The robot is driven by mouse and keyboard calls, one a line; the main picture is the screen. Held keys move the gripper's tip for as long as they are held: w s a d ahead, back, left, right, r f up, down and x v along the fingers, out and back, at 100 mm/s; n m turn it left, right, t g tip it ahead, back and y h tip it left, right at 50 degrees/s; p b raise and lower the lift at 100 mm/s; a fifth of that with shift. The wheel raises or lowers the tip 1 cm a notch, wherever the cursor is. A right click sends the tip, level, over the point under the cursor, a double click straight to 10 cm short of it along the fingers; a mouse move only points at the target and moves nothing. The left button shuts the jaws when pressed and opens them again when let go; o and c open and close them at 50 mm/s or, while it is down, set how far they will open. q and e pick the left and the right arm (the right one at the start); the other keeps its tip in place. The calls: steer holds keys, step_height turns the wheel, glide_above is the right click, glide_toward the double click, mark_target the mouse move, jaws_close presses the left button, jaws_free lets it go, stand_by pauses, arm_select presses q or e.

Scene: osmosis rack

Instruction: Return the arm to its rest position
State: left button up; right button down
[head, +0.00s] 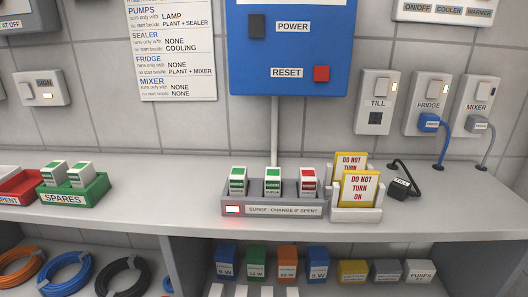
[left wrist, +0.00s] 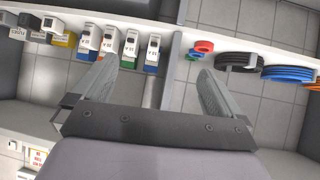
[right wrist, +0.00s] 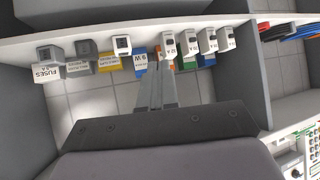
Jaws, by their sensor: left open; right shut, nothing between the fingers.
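Neither of my arms shows in the head view. In the left wrist view my left gripper (left wrist: 159,68) has its two fingers spread wide, with nothing between them. In the right wrist view my right gripper (right wrist: 156,70) has its fingers together and holds nothing. Both wrist views look toward the lower shelf, where a row of coloured blocks (right wrist: 190,46) stands beyond the fingers. I cannot tell whether the right fingertips touch any block; they overlap the row in the picture.
On the counter (head: 140,215) stand a grey surge tray (head: 285,210) with two green-marked cartridges and one red-marked, a green spares box (head: 75,195), a red box (head: 20,190) and yellow "do not turn on" signs (head: 358,190). A black plug (head: 400,189) lies loose. Blue power box (head: 290,45) hangs above.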

step_height(320, 180, up, 13)
steer(key=d+p, duration=0.1)
steer(key=p, duration=1.1)
steer(key=shift+s+r+p, duration=0.15)
steer(key=shift+s+p, duration=0.15)
steer(key=shift+p, duration=0.05)
steer(key=shift+d, duration=0.1)
stand_by(0.5)
